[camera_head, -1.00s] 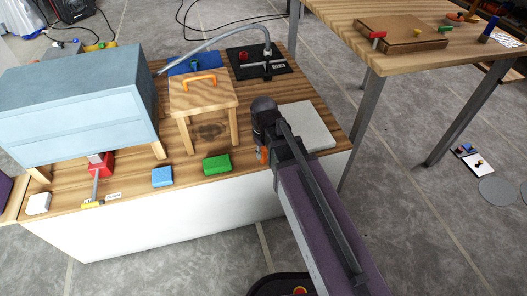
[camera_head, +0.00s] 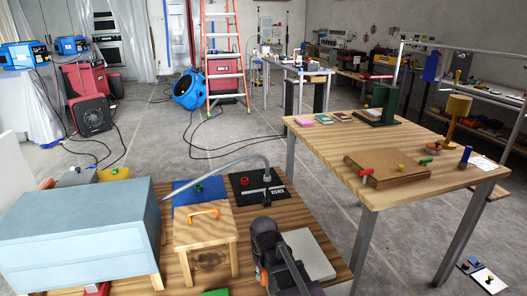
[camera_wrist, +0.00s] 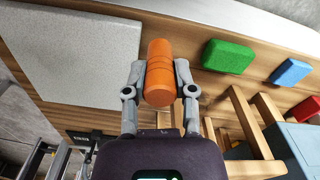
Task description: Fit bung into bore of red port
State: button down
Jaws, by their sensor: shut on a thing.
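An orange cylinder (camera_wrist: 160,72), which appears to be the bung, is held between the two grey fingers of my gripper (camera_wrist: 160,80) in the wrist view. It has grooves around it and its round end faces the camera. In the head view my gripper (camera_head: 261,272) is mostly hidden by my dark wrist, and a bit of orange shows beside it, right of the small wooden stool. A small red part (camera_head: 244,181) sits on a black board. A red piece (camera_head: 97,289) shows at the bottom edge. I cannot tell which is the red port, and no bore is visible.
A blue-grey cabinet (camera_head: 80,235) fills the left of the near table. A wooden stool (camera_head: 206,245) with an orange handle stands mid-table, with a curved grey pipe (camera_head: 235,162) behind. A pale slab (camera_head: 308,254) lies right of my wrist. A second table (camera_head: 350,180) stands right.

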notch_tip(320, 180, up, 29)
jog(key=p, duration=2.7)
jog(key=shift+f+p, duration=0.15)
jog(key=shift+p, duration=0.15)
jog(key=shift+a, duration=0.1)
